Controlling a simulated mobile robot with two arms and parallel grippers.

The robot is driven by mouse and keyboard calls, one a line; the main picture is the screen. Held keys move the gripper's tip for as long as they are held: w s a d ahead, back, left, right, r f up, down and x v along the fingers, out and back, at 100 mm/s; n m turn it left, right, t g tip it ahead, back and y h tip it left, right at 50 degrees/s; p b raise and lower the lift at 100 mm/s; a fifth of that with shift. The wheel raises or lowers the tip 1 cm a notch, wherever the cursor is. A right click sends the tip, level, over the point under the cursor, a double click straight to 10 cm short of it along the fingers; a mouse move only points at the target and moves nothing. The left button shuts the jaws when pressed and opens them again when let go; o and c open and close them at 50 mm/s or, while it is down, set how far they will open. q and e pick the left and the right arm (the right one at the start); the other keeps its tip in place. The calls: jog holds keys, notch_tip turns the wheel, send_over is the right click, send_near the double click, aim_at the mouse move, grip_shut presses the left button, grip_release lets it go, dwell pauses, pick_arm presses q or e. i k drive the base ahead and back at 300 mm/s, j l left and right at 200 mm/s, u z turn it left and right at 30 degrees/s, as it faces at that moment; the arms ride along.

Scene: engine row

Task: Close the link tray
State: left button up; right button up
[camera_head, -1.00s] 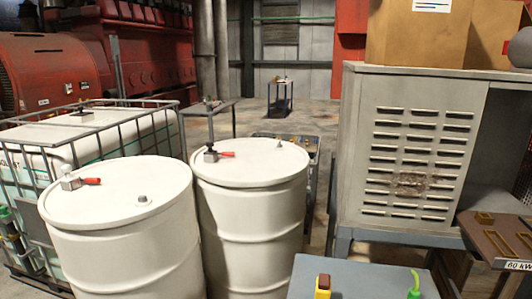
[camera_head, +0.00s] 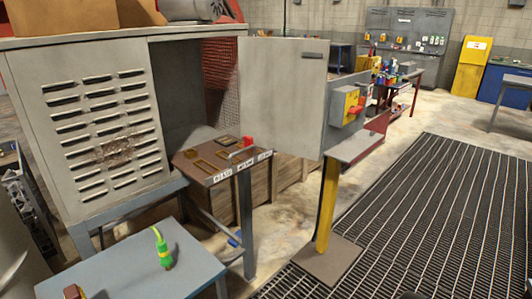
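The link tray (camera_head: 232,171) is a brown tray that sticks out from the open grey cabinet (camera_head: 170,100). It carries several brass-coloured rectangular frames (camera_head: 203,165), a thin metal handle (camera_head: 241,152) and a small red piece (camera_head: 248,141). White labels (camera_head: 222,177) run along its front edge; their text is too small to read surely. The cabinet's grey door (camera_head: 283,95) stands swung open to the right, behind and beside the tray. The tray's rear is partly in the cabinet's shadow. Neither of my grippers is in view.
A grey-blue table (camera_head: 130,265) with a green and yellow item (camera_head: 162,248) stands at the front left. A yellow post (camera_head: 328,200) with a control box (camera_head: 350,105) stands right of the tray. Dark floor grating (camera_head: 430,220) lies open to the right.

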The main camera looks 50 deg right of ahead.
aim_at(209, 164)
jog(key=z, duration=1.15)
